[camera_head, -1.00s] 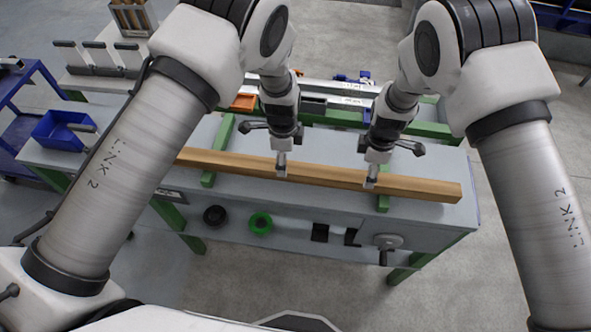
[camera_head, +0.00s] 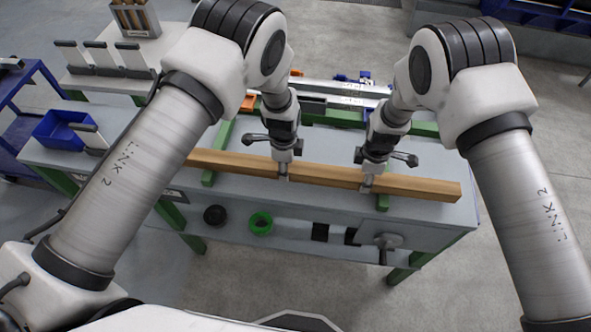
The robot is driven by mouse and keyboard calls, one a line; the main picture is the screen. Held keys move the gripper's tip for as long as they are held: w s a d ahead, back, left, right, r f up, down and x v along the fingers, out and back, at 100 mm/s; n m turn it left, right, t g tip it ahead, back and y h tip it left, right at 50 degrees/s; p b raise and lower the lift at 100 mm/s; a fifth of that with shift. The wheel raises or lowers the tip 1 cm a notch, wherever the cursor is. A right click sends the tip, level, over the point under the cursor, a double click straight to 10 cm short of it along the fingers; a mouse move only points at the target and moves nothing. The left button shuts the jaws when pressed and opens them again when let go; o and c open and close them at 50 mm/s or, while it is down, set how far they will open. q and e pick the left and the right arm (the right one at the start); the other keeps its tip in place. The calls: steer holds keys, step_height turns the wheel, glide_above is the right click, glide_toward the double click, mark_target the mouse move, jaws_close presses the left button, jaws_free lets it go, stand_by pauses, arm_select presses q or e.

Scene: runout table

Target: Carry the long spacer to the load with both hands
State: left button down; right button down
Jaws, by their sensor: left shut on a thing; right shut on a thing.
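The long spacer is a long wooden beam (camera_head: 323,174) that lies across the table from left to right, over green cross supports. Its left part is hidden behind my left arm. My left gripper (camera_head: 283,177) is shut on the beam near the middle of its visible length. My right gripper (camera_head: 366,187) is shut on it further right, short of its right end. I cannot tell whether the beam rests on the supports or is just above them. The load cannot be made out with certainty; long metal profiles (camera_head: 345,90) lie at the back.
The grey runout table (camera_head: 300,215) has green supports (camera_head: 383,201). An orange bin (camera_head: 249,102) is behind the beam. A blue cart (camera_head: 28,95) stands at far left.

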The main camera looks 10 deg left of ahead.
arm_select(q)
steer(key=shift+w+r, duration=0.1)
arm_select(e)
steer(key=shift+w+r, duration=0.1)
